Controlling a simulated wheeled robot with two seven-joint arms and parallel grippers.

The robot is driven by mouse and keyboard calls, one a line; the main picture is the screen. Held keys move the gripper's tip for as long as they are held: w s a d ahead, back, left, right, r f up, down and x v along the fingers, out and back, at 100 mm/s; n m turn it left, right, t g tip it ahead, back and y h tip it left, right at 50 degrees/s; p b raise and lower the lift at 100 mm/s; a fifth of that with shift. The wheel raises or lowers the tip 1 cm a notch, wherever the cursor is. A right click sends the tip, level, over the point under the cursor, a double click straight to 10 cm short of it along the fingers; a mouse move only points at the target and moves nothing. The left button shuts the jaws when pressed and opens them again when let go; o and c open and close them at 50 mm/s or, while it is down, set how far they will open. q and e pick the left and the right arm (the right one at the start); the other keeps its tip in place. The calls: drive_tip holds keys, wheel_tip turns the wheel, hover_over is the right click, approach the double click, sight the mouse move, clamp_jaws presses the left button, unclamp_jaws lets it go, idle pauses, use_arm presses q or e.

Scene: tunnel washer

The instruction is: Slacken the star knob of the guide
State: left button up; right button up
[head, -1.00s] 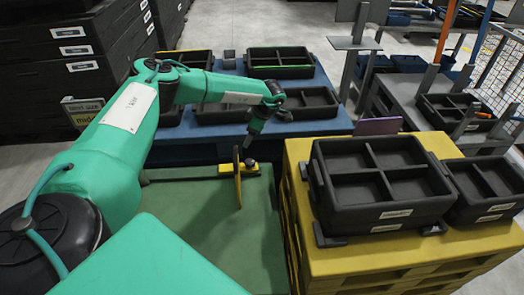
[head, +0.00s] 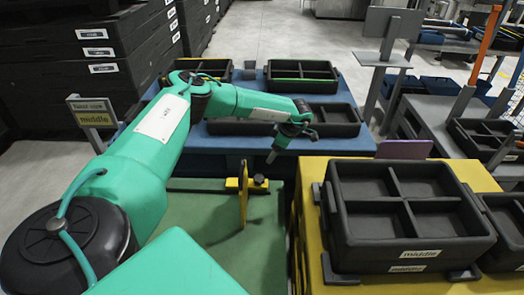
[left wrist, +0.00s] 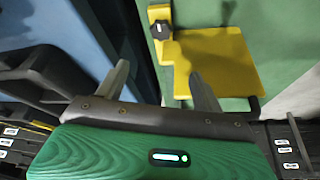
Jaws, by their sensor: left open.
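The guide is a thin upright yellow plate (head: 243,197) at the far edge of the green surface. Its black star knob (head: 260,179) sits just right of the plate in the head view. In the left wrist view the dark, lobed star knob (left wrist: 160,29) is at the top, on a yellow bracket beside the flat yellow plate (left wrist: 225,58). My left gripper (head: 272,156) is above the knob and apart from it. Its two fingers (left wrist: 160,75) are spread with nothing between them. My right gripper is not in view.
A blue platform (head: 345,146) with several black trays lies behind the guide. A black four-compartment crate (head: 405,254) labelled "middle" stands on a yellow pallet (head: 318,270) at the right. A sign (head: 93,113) reading "middle" is at the left. The green surface (head: 215,222) is largely clear.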

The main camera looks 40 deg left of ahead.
use_arm(q)
wheel_tip(320, 180, down, 3)
drive_tip(key=b, duration=0.2)
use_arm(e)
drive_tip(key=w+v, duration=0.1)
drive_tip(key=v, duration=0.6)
use_arm(q)
drive_tip(key=b, duration=0.2)
approach(260, 178)
drive_tip(key=x, duration=0.7)
drive_tip(key=shift+s+a+f, duration=0.1)
drive_tip(key=shift+a+f, duration=0.2)
drive_tip(key=shift+f, duration=0.35)
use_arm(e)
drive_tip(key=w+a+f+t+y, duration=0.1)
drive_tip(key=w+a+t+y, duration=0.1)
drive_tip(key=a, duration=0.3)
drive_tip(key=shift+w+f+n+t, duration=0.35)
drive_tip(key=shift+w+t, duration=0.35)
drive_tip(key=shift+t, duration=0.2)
use_arm(q)
drive_tip(key=c, duration=1)
